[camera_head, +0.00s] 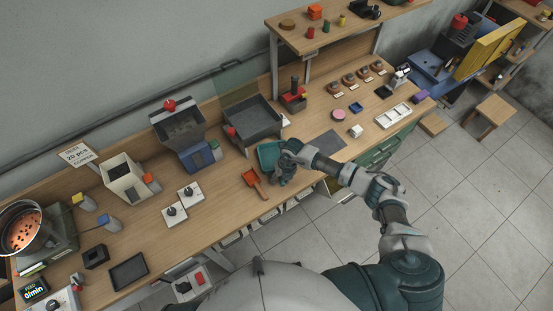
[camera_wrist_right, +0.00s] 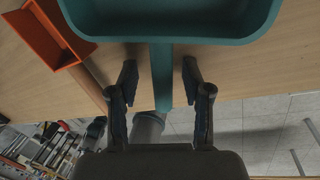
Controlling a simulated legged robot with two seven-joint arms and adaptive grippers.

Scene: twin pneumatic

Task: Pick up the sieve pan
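A teal pan (camera_head: 268,154) with a straight handle, which I take for the sieve pan, lies at the bench's front edge. My right gripper (camera_head: 285,167) is over its handle end and hides part of it. In the right wrist view the pan (camera_wrist_right: 180,22) is at the top, and its handle (camera_wrist_right: 161,75) runs down between the fingers. My right gripper (camera_wrist_right: 159,82) is open, one finger on each side of the handle with a gap to both. My left gripper is not in view.
An orange scoop (camera_head: 254,182) lies close left of the pan; it also shows in the wrist view (camera_wrist_right: 45,38). A grey tray-topped machine (camera_head: 253,118) stands behind. A dark flat mat (camera_head: 326,143) lies to the right. Drawers (camera_head: 378,155) are below the bench edge.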

